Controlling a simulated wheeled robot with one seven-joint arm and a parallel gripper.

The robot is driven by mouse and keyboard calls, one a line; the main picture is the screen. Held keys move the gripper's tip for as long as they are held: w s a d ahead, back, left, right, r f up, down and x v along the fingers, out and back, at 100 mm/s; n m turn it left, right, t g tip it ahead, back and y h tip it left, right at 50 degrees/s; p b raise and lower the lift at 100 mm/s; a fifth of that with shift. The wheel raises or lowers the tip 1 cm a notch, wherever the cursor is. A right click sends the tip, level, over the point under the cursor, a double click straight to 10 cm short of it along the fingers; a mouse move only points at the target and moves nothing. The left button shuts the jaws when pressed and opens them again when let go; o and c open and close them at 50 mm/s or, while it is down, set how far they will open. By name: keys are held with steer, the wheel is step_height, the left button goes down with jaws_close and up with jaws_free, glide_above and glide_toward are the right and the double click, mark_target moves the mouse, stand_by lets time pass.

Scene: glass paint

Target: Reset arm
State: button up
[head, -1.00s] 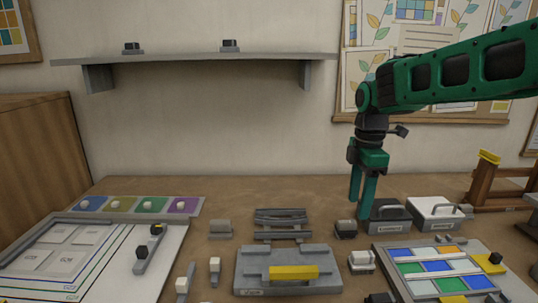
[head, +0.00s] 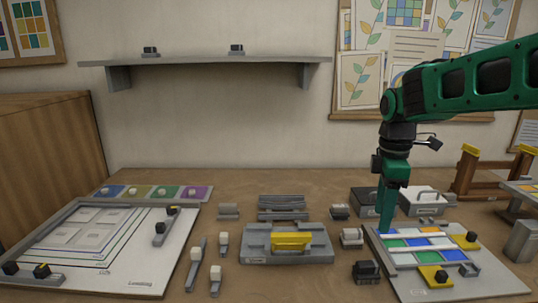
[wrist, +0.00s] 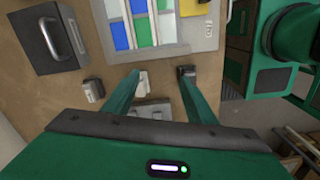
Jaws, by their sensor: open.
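My green arm reaches in from the right in the head view. My gripper (head: 386,222) points down at the left edge of the glass panel tray (head: 490,287), which holds blue, green and white panes. In the wrist view the two green fingers of my gripper (wrist: 160,82) are spread apart with nothing held between them. Beyond the fingertips lie the tray's coloured panes (wrist: 143,24) and small grey and dark blocks on the table. The exact height of the fingertips above the table cannot be told.
A grey fixture with a yellow bar (head: 291,241) stands mid-table. A white board (head: 125,262) lies at left. Lidded boxes with handles (head: 423,203) stand behind the tray. Small blocks (head: 366,272) sit near my gripper. A wall shelf (head: 205,60) hangs above; the air below it is clear.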

steer(key=s+d+f+m, duration=0.2)
steer(key=s+d+m, duration=0.2)
steer(key=s+m, duration=0.3)
steer(key=s+d+f+m, duration=0.3)
steer(key=s+m, duration=0.4)
steer(key=s, duration=0.4)
steer(key=s+d+f+m, duration=0.3)
steer(key=s+d+m, duration=0.3)
steer(key=s, duration=0.3)
steer(key=shift+m, duration=0.6)
steer(key=shift+d, duration=0.1)
steer(key=shift+w+f, duration=0.25)
steer(key=shift+w, duration=0.35)
steer(key=shift+o, duration=0.5)
